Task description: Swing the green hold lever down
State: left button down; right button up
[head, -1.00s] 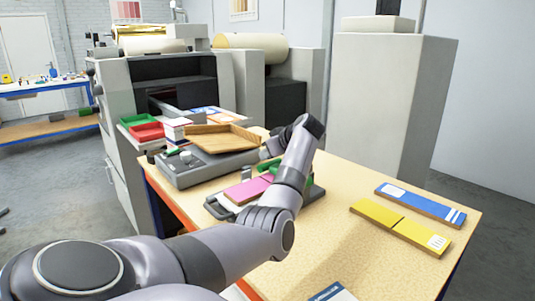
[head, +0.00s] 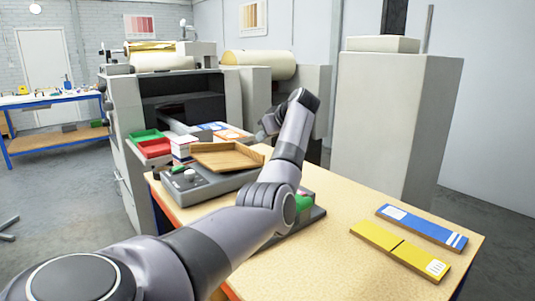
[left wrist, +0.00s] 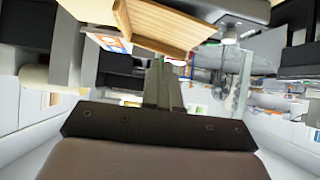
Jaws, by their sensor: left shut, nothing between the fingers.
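A green part (head: 304,202), which looks like the hold lever, shows beside my left forearm on a grey device (head: 312,215) on the table. My arm hides most of the device, so I cannot tell the lever's angle. My left gripper (head: 266,124) is raised above the table, beyond the device and apart from the green part. In the left wrist view its fingers (left wrist: 163,85) are together and empty. My right gripper is not in view.
A wooden tray (head: 228,156) rests on a grey unit (head: 205,184) at the table's left. It also shows in the left wrist view (left wrist: 158,28). Green and red bins (head: 155,148) stand behind.

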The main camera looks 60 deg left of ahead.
pick_arm(q)
jog(key=shift+a+r, duration=0.2)
jog(key=shift+r, duration=1)
jog(key=shift+d+f, duration=0.1)
